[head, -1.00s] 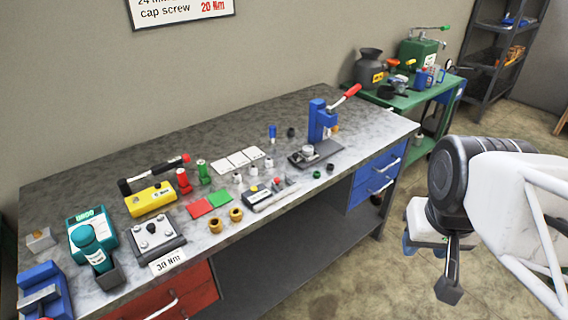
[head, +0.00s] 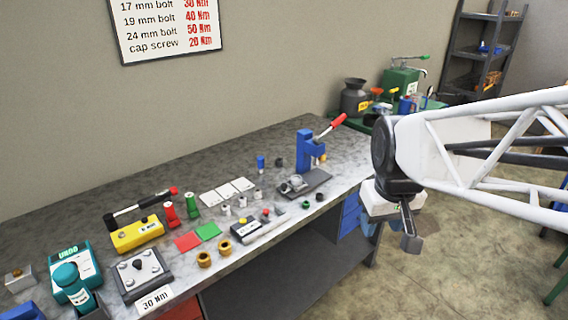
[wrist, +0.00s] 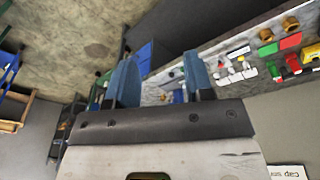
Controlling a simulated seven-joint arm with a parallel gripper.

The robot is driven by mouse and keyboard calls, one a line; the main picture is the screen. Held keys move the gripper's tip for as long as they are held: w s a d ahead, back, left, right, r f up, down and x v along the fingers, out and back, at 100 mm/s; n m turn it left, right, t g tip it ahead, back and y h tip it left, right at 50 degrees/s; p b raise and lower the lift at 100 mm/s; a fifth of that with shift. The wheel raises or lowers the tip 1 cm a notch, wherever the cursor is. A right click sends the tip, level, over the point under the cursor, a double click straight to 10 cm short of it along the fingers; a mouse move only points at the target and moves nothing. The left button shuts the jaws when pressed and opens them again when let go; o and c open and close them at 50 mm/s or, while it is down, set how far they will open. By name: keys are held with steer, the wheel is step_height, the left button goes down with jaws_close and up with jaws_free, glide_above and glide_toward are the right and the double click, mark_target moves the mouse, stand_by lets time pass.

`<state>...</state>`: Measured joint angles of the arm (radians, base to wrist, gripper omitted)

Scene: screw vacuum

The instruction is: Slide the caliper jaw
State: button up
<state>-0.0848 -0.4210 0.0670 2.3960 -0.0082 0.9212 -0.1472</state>
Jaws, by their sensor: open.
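My gripper (head: 410,228) hangs beyond the bench's right front corner, well right of the caliper, touching nothing. In the wrist view my gripper's two blue fingers (wrist: 161,78) are spread apart with nothing between them. The bench runs along the right of that view.
A blue lever press (head: 311,153) with a red handle stands behind and right of the caliper. Red and green plates (head: 197,237) lie to its left, with a yellow box (head: 137,235) beyond. Small cylinders stand just behind it. The floor before the bench is clear.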

steer(key=w+a+f+n, duration=0.1)
steer(key=w+a, duration=0.2)
steer(key=w, duration=0.2)
steer(key=w+a+n, duration=0.2)
steer(key=w+a, duration=0.1)
steer(key=w, duration=0.2)
steer(key=n+g, duration=0.2)
steer(key=n, duration=0.5)
glide_toward(266, 210)
steer(key=shift+s+d+f, duration=0.15)
steer(key=shift+d, duration=0.05)
steer(key=shift+w+a+f, duration=0.2)
steer(key=shift+a+f, duration=0.1)
steer(key=shift+a, duration=0.05)
steer(key=shift+f, duration=3.9)
steer(key=shift+c, duration=0.5)
